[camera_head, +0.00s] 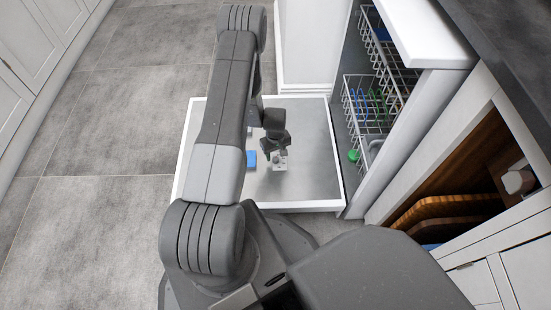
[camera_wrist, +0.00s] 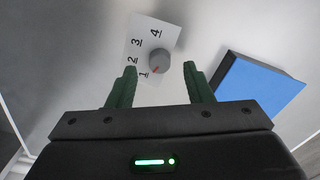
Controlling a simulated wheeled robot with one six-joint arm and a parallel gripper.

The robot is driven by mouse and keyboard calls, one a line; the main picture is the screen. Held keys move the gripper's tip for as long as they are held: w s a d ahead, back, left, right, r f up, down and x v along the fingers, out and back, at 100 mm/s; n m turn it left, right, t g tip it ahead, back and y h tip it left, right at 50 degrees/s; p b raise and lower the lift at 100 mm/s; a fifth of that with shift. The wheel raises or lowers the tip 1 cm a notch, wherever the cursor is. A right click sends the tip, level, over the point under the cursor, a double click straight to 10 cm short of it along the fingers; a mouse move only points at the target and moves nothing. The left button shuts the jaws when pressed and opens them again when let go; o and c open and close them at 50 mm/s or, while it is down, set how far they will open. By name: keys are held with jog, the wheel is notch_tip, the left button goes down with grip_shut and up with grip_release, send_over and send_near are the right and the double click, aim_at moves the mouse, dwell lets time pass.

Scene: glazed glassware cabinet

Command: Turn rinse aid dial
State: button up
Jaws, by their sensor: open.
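The rinse aid dial (camera_wrist: 159,62) is a small grey knob with a red mark, on a white plate (camera_wrist: 139,47) numbered 1 to 4. The red mark points toward the 1. In the wrist view my gripper (camera_wrist: 159,78) is open, with its two green fingers apart and the dial just beyond and between their tips. I cannot tell whether the fingers touch it. In the head view my gripper (camera_head: 277,152) hangs over the opened dishwasher door (camera_head: 310,180), above the plate (camera_head: 280,164). The dial itself is too small to make out there.
A blue block-like part (camera_wrist: 252,86) sits on the door right of the dial, close to the right finger. It also shows in the head view (camera_head: 251,159). Dish racks (camera_head: 362,100) with coloured plates stand at the right. Open grey floor (camera_head: 95,150) lies to the left.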

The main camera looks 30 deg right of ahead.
aim_at(275, 160)
jog(key=shift+f, duration=1.35)
jog(key=c, duration=1)
jog(key=shift+b, duration=0.3)
